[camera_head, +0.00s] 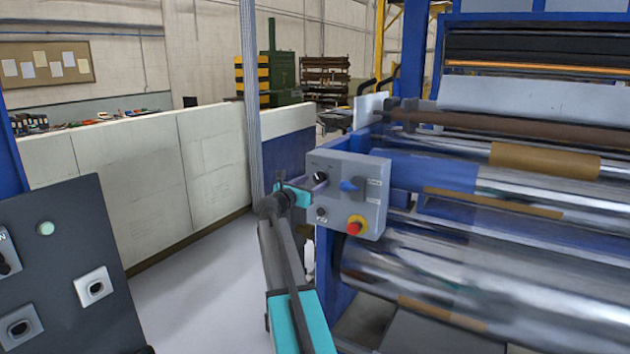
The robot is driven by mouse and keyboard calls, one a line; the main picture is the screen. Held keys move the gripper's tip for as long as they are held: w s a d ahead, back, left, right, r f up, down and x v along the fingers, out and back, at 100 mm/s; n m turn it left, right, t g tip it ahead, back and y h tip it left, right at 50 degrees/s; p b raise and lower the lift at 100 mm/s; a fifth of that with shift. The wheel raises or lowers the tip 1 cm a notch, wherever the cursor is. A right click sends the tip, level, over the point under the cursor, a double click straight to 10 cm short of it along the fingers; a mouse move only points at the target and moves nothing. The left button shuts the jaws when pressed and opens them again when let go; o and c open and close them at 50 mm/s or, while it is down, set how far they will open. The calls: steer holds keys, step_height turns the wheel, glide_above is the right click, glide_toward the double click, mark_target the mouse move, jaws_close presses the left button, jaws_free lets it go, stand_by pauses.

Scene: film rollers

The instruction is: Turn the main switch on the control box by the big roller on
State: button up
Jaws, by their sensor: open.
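The grey control box (372,208) is mounted at the left end of the roller machine, facing me. It carries a large blue rotary knob (349,185), a black knob (320,177) at upper left, a smaller black knob (321,213) at lower left and a red button on a yellow base (356,226). The labels are too small to read, so I cannot tell the main switch by its marking. My gripper (305,187), at the end of my dark and turquoise arm, is open at the left edge of the box, near the upper black knob. I cannot tell whether it touches.
The big shiny rollers (500,255) lie right of the box. A dark panel (68,255) with a pale button and knobs stands at the left. A pale partition wall (150,180) runs behind. The grey floor (200,295) between panel and arm is clear.

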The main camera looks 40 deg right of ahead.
steer(key=shift+x, duration=1.05)
steer(key=c, duration=1)
steer(key=shift+c, duration=0.2)
